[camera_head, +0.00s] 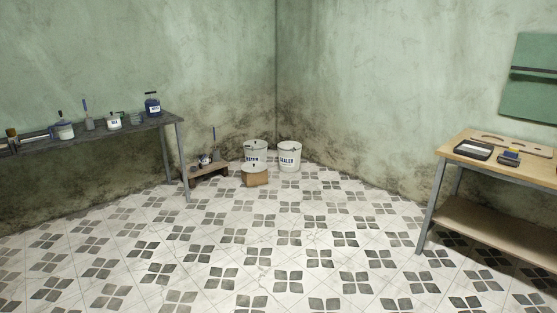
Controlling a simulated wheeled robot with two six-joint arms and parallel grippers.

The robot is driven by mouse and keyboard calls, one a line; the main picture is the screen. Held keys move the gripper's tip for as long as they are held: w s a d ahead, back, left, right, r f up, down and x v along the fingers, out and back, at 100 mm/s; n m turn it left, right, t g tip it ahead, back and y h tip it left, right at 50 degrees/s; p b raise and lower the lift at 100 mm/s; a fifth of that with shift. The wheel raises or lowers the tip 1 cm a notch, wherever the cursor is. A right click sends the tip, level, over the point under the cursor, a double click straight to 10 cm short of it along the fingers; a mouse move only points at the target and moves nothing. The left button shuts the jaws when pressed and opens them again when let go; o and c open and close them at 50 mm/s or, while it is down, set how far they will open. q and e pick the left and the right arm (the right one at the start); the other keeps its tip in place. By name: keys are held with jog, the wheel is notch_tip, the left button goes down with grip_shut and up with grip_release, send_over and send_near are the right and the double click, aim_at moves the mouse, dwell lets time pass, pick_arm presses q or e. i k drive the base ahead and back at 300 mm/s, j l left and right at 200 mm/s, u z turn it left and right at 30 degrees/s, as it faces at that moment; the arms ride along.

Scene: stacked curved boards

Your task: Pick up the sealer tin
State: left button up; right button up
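The front of the sealer tin is unobstructed. Neither of my grippers shows in this view.
A dark bench (135,121) with jars and tools runs along the left wall. A low wooden stand (209,172) sits left of the buckets. A wooden workbench (468,147) with trays stands at the right. The tiled floor (270,245) between is clear.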

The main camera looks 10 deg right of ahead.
aim_at(205, 161)
jog(key=z, duration=0.1)
jog(key=i, duration=6.6)
jog(key=l, duration=0.05)
